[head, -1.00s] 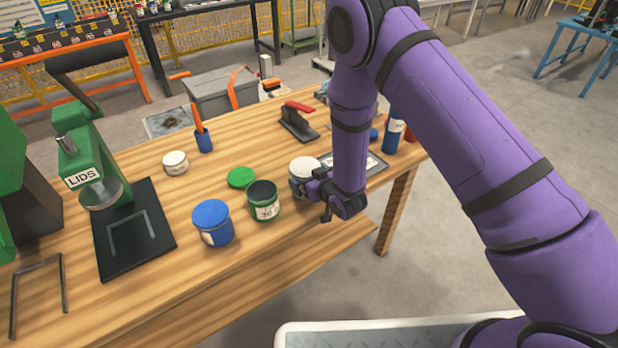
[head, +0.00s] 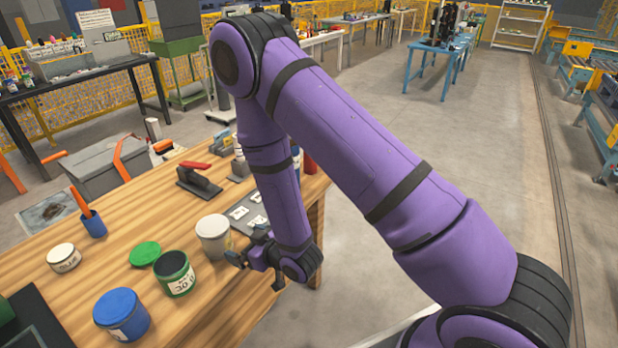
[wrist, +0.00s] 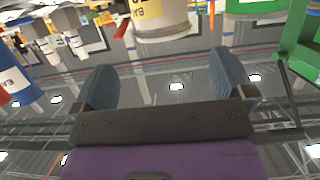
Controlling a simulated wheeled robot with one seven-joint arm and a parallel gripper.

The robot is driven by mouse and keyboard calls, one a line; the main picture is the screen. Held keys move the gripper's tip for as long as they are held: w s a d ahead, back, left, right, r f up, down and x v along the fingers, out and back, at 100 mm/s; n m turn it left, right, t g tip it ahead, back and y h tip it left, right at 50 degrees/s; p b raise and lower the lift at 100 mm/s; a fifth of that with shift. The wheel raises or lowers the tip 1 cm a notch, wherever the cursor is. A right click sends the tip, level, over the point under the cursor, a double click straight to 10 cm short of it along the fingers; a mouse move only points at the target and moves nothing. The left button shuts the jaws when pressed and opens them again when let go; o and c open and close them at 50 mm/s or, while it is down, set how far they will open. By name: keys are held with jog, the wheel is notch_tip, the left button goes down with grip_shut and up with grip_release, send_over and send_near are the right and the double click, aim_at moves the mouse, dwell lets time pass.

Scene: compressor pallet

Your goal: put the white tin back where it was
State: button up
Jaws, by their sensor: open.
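The white tin (head: 213,237) stands upright on the wooden bench, near its front edge, just left of a dark grey board with white cards. My gripper (head: 256,271) is low at the bench's front edge, to the lower right of the tin. In the wrist view the tin (wrist: 160,20) shows upside down at the top, beyond the tips of my open fingers (wrist: 167,85). Nothing is between the fingers, and the tin appears free of them. Part of the board is hidden behind my arm.
A green tin (head: 174,274) stands left of the white tin, with a green lid (head: 145,254) behind it. A blue tin (head: 121,314) is nearer the front left. A red-handled clamp (head: 198,182) stands behind. The grey board (head: 238,225) lies to the right.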

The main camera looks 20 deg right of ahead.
jog(key=w+d+r+m+h, duration=0.1)
jog(key=w+d+r+h, duration=0.15)
jog(key=r, duration=0.45)
jog(key=w+d+r+h, duration=0.1)
jog(key=w+d+r, duration=0.2)
jog(key=r, duration=0.3)
jog(key=s+d+r+m+g+h, duration=0.1)
jog(key=s+d+r, duration=0.1)
jog(key=d+r, duration=0.35)
jog(key=s+d+r+m+g+h, duration=0.1)
jog(key=s+d+r, duration=0.1)
jog(key=r, duration=0.6)
jog(key=s+d+r+m+g, duration=0.1)
jog(key=s+d+r, duration=0.2)
jog(key=s, duration=0.5)
jog(key=s+d+r+m+g+h, duration=0.1)
jog(key=s+d+r+g, duration=0.1)
jog(key=s+r, duration=0.4)
jog(key=s+d+r+m+g+h, duration=0.1)
jog(key=s+d+r, duration=0.3)
jog(key=s, duration=0.8)
jog(key=shift+s+d+r+m+g, duration=0.2)
jog(key=shift+d+r+m+g, duration=0.2)
jog(key=shift+r, duration=0.15)
jog(key=shift+h, duration=0.25)
